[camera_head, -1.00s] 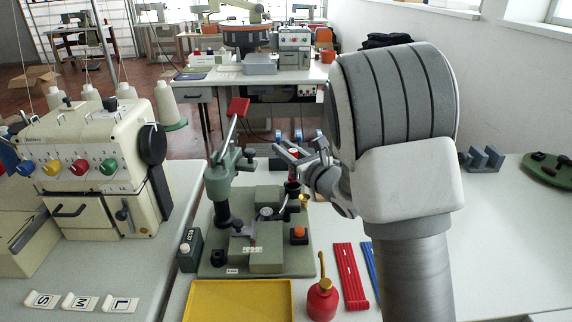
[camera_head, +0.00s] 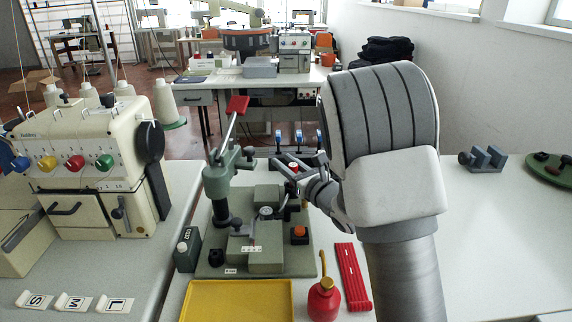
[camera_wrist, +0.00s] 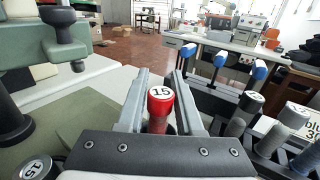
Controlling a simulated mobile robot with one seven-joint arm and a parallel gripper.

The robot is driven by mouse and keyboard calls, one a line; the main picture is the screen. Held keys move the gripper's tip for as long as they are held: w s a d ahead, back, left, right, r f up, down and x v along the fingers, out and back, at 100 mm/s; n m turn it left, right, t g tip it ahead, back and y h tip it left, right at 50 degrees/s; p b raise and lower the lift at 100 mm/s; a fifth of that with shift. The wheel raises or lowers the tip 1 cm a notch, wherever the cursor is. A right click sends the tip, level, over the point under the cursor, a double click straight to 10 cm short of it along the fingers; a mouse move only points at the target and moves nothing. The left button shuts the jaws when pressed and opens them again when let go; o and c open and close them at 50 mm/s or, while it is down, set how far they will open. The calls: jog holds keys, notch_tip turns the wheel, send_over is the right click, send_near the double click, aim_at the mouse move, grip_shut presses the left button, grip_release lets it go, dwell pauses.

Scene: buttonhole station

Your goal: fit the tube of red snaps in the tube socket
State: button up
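The red tube (camera_wrist: 160,108) has a white cap marked 15. It stands roughly upright between the two fingers of my gripper (camera_wrist: 158,100), which look shut on it. In the head view the tube (camera_head: 293,168) shows as a small red and white top between the fingertips (camera_head: 291,164). The grey-green press (camera_head: 262,245) has a red-handled lever (camera_head: 237,106) at its left. The gripper is over the back right part of the press. A dark ring (camera_wrist: 173,129) shows by the tube's lower end, perhaps the socket. Whether the tube's foot sits in it is hidden.
A black rack with grey tubes (camera_wrist: 236,123) and blue-topped levers (camera_wrist: 220,58) stands close right of the gripper. A yellow tray (camera_head: 238,301), red oil can (camera_head: 323,300) and red strips (camera_head: 352,277) lie in front. The table's right part has free room.

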jog(key=shift+o, duration=1.3)
jog(key=shift+r, duration=0.1)
